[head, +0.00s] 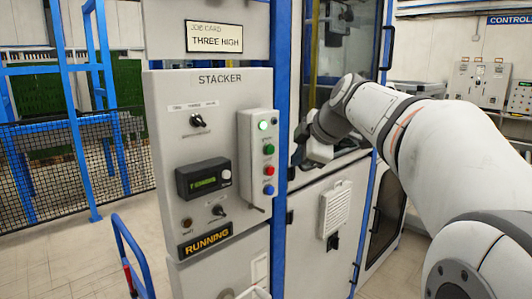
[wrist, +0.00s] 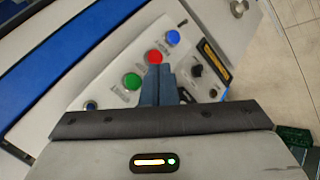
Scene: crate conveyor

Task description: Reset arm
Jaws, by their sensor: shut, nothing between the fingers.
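My gripper (wrist: 160,76) shows in the wrist view with its two dark fingers together and nothing between them. In the head view, the wrist end of my arm (head: 318,148) is to the right of the stacker panel (head: 225,90), beyond the blue post; the fingers are hard to make out there. The button box (head: 256,142) has a lit white-green lamp, then green, red and blue buttons. In the wrist view the green button (wrist: 132,81), red button (wrist: 155,57) and blue button (wrist: 173,37) lie beyond the fingers. Contact cannot be judged.
A job card (head: 215,39) reads THREE HIGH. The panel has a small display (head: 205,180), knobs and a lit RUNNING sign (head: 205,239). A blue post (head: 281,100) stands beside it. Mesh fencing (head: 40,165) is at left, with open floor in front.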

